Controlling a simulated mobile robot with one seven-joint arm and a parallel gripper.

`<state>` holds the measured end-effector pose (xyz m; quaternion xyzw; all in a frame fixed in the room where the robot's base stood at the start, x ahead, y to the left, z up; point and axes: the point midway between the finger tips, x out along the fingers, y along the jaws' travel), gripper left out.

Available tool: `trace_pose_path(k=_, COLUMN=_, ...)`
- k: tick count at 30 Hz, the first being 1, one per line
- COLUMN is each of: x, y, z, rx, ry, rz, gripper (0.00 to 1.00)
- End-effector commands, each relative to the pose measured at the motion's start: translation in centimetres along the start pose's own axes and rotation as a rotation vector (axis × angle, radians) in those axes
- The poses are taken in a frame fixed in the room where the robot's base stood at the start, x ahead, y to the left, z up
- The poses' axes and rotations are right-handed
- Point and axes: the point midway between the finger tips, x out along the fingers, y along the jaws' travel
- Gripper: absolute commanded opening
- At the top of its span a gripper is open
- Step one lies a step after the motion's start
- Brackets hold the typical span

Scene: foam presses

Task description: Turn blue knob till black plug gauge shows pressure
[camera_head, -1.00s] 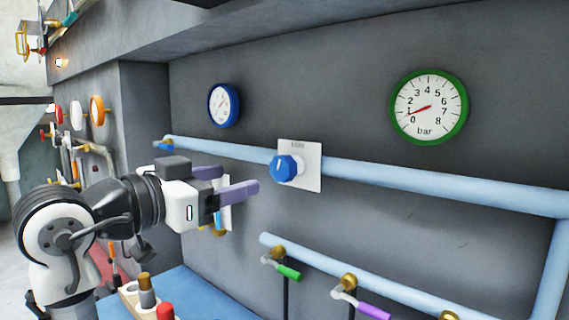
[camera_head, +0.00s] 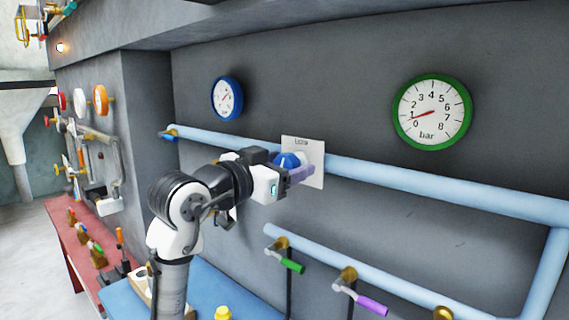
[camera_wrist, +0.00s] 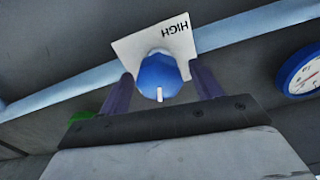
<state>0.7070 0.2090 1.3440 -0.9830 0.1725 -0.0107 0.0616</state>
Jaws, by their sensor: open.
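The blue knob (camera_head: 287,161) sits on a white plate (camera_head: 316,165) on the grey wall; the plate also shows in the wrist view (camera_wrist: 128,46), with upside-down text "HIGH". My gripper (camera_head: 298,174) is at the knob. In the wrist view its two purple fingers (camera_wrist: 160,84) are open, one on each side of the knob (camera_wrist: 157,74), with small gaps. The knob's white mark points down in that view. No black gauge or black plug is identifiable. A green-rimmed bar gauge (camera_head: 432,111) has its red needle near 1. A blue-rimmed gauge (camera_head: 227,99) is too small to read.
A light blue pipe (camera_head: 430,184) runs along the wall beside the plate. Below are a green-handled valve (camera_head: 291,266) and a purple-handled valve (camera_head: 371,305). Orange (camera_head: 100,100) and white (camera_head: 79,103) gauges hang at left. A blue bench top (camera_head: 240,297) lies below my arm.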

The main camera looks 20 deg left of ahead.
Motion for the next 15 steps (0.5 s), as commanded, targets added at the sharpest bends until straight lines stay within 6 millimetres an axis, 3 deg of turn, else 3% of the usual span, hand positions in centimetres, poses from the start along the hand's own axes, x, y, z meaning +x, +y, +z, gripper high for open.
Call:
trace_pose_path(k=2, x=-0.01, y=0.0, z=0.01, rx=0.0, ry=0.0, rz=0.0, gripper=0.63)
trace_pose_path(k=12, x=-0.03, y=0.01, z=0.0, rx=-0.001, ry=0.0, rz=0.001, gripper=0.2)
trace_pose_path(k=15, x=-0.03, y=0.02, z=0.02, rx=0.002, ry=0.0, rz=0.001, gripper=0.2)
